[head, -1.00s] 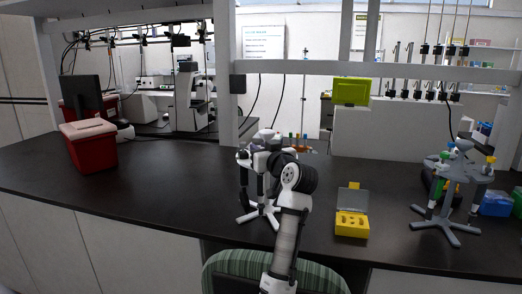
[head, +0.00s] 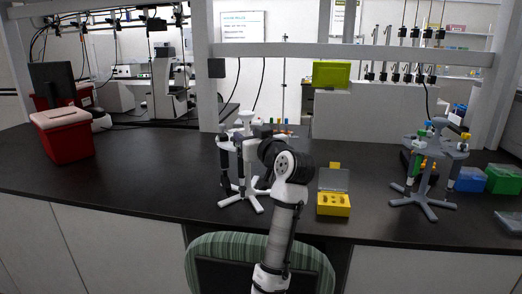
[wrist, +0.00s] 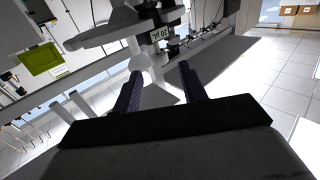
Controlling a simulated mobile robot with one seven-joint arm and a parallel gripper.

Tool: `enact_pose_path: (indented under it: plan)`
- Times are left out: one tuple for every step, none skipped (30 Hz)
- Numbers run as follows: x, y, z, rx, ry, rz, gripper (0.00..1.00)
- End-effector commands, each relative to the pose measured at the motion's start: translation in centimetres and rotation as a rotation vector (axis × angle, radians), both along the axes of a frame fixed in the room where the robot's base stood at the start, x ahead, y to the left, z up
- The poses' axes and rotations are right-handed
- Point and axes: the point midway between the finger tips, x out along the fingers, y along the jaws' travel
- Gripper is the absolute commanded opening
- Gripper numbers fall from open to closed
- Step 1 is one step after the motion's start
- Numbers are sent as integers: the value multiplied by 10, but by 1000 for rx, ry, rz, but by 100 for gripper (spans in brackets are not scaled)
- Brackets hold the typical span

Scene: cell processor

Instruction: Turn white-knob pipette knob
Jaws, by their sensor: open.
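A white pipette stand (head: 254,204) with splayed feet stands on the dark bench, left of my arm in the head view. Pipettes with dark bodies (head: 225,165) hang on it. Its white top (head: 245,117) shows, but I cannot tell which part is the white knob. In the wrist view my gripper (wrist: 158,78) is open, with two dark fingers apart. A white rounded part (wrist: 140,62) of the stand or a pipette lies just ahead of the fingertips. A pipette with a small display (wrist: 160,34) is beyond it.
A grey stand (head: 430,180) with colour-knobbed pipettes is on the right. A yellow box (head: 333,204) with an open lid sits right of my arm. A red bin (head: 66,140) is far left. A striped chair (head: 210,250) stands in front. The bench between bin and stand is clear.

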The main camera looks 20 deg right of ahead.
Motion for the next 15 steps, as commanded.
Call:
enact_pose_path:
  plan:
    - [-13,-2,-4,-3,-3,-2,42]
    - [-20,-2,-3,-3,-4,-3,42]
    - [-29,-3,-3,-3,-2,-3,42]
    - [-36,-4,-3,-2,-3,-3,42]
    - [-42,-4,-3,-3,-2,-2,42]
    - [-49,-4,-2,-2,-3,-2,42]
    - [-54,-5,-2,-1,-2,-2,42]
    - [-59,-5,-2,-1,-3,-2,42]
    - [-64,-6,-2,-1,-2,-1,42]
    - [-68,-6,-1,-1,-1,-1,42]
    - [-71,-6,-1,-1,-2,-1,42]
    - [-74,-6,-1,-1,-1,0,42]
    - [-76,-6,-1,0,0,0,42]
    - [-78,-6,-1,0,0,1,42]
    - [-80,-6,0,0,0,1,42]
